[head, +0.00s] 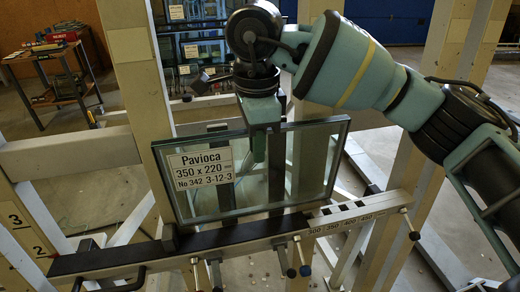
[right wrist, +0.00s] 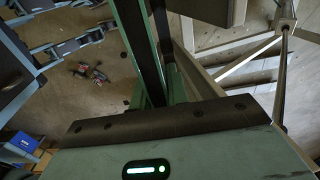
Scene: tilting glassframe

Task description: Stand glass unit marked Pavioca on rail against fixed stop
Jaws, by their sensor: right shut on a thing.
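The glass unit marked Pavioca (head: 240,207) is a dark-framed pane with a white label (head: 201,167) reading 350 x 220. It stands nearly upright, slightly tilted in the picture, with its lower edge at the rail (head: 110,258); I cannot tell whether it touches. A dark block (head: 170,239), seemingly the fixed stop, is at its lower left corner; any gap is unclear. My right gripper (head: 258,148) comes from above and is shut on the unit's top edge, near the middle. Its green fingers also show in the right wrist view (right wrist: 150,60). My left gripper is out of view.
The rail carries a number scale (head: 350,222) at right and several knobs below its front. Pale frame posts (head: 137,85) stand on both sides. A small table (head: 55,70) with tools stands at back left. Other glass units (head: 200,50) stand behind.

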